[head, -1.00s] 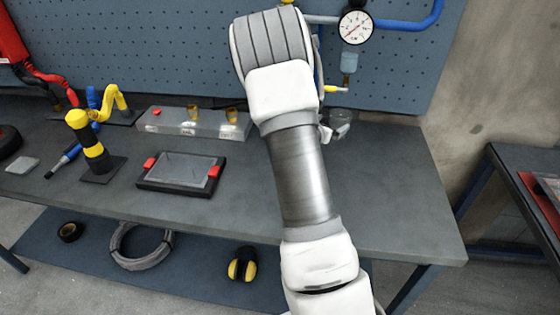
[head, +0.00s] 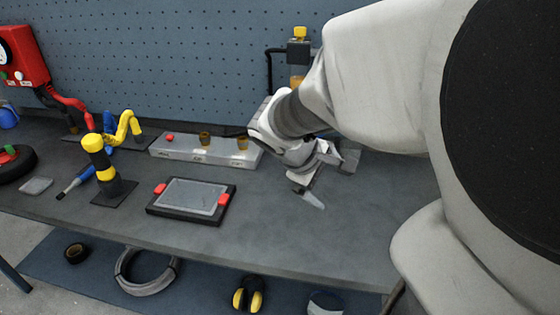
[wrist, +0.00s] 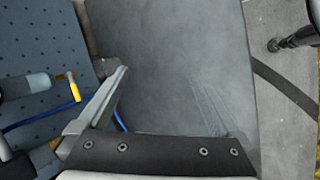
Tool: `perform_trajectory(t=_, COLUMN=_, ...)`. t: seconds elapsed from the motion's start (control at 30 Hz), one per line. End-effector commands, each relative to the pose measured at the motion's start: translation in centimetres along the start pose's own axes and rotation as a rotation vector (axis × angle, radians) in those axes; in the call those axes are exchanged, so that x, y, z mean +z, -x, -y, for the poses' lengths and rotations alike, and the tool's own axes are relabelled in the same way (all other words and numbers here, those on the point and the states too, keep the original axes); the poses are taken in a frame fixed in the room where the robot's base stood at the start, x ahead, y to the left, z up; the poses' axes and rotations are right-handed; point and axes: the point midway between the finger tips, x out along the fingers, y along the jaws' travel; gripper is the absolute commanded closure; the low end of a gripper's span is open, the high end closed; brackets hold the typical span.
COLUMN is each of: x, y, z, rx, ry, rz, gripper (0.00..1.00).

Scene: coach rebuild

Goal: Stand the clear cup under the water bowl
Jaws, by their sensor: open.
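My gripper (head: 327,177) is over the right part of the bench, open, its fingers spread. In the wrist view one pale finger (wrist: 98,102) is at left; the other (wrist: 215,105) is faint against the grey top. Nothing solid shows between them. I cannot clearly make out the clear cup in either current view. A blue-grey cylinder, apparently the water bowl (wrist: 25,86), is at the wrist view's left, beside the pegboard and away from the fingers. A yellow-tipped part (wrist: 73,87) is next to it. My arm hides that spot in the head view.
The grey bench (head: 270,235) is clear in front of my gripper. A tablet in a black frame (head: 190,197), a yellow-and-black post (head: 100,160) and a grey block with amber cups (head: 195,150) stand to its left. The pegboard (head: 180,60) rises behind.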

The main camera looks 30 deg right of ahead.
Motion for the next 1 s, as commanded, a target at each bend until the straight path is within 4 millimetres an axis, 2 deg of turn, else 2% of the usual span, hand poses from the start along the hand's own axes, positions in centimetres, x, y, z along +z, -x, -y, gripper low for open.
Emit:
perform_trajectory(t=0.03, x=0.3, y=3.9, z=-0.2, rx=-0.003, ry=-0.103, rz=-0.113, gripper=0.00)
perform_trajectory(t=0.3, x=0.9, y=10.5, z=7.6, rx=-0.290, ry=-0.378, rz=-0.311, gripper=0.00)
perform_trajectory(t=0.5, x=1.0, y=14.3, z=11.9, rx=-0.466, ry=-0.488, rz=-0.412, gripper=0.00)
perform_trajectory(t=0.7, x=1.1, y=15.7, z=13.5, rx=-0.534, ry=-0.524, rz=-0.446, gripper=0.00)
perform_trajectory(t=1.0, x=1.1, y=15.8, z=13.4, rx=-0.537, ry=-0.524, rz=-0.446, gripper=0.00)
